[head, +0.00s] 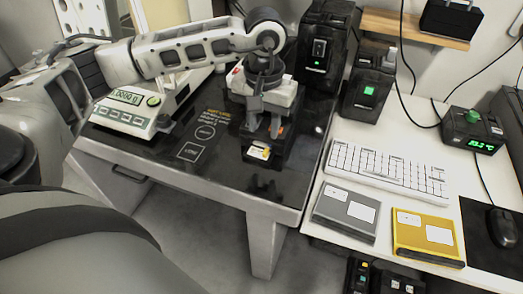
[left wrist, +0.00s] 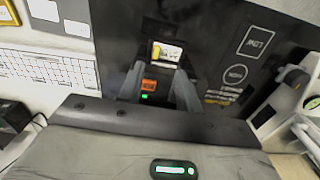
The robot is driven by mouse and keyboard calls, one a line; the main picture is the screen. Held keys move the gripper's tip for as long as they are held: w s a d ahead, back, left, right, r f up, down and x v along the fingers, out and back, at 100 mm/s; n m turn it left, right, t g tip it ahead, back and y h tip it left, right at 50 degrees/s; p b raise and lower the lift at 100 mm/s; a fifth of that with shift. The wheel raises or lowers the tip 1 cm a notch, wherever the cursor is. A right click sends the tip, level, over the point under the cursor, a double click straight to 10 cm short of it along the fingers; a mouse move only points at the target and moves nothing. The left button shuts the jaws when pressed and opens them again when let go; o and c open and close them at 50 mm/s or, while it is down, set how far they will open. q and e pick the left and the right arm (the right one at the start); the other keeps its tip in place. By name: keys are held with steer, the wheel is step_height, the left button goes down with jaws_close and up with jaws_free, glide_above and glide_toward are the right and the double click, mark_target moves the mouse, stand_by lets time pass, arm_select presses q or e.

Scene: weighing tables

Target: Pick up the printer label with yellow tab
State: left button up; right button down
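The printer label (head: 260,152), white with a yellow tab, sticks out of the front of a small black printer (head: 282,150) on the black tabletop. In the left wrist view the label (left wrist: 167,53) lies just beyond my fingertips, roughly centred between them. My left gripper (head: 262,128) points down over the printer, its two fingers apart with nothing between them. In the left wrist view the left gripper (left wrist: 158,88) frames the printer's orange button and green light. My right gripper is out of view.
A scale (head: 125,117) stands left on the dark table (head: 215,165). Black devices (head: 322,55) stand behind. The white table at right holds a keyboard (head: 385,170), a grey box (head: 345,212), a yellow box (head: 427,235) and a mouse (head: 502,222). The dark table's front is mostly clear.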

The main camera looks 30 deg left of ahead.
mark_target(265, 152)
arm_select(q)
steer(key=shift+s+d+f+p, duration=0.1)
steer(key=shift+f+p, duration=0.1)
steer(key=shift+f, duration=0.9)
steer(key=shift+d+f+p, duration=0.15)
steer(key=shift+f, duration=1)
steer(key=shift+s+d+f+p, duration=0.1)
steer(key=shift+f+p, duration=0.1)
steer(key=shift+f, duration=0.9)
jaws_close()
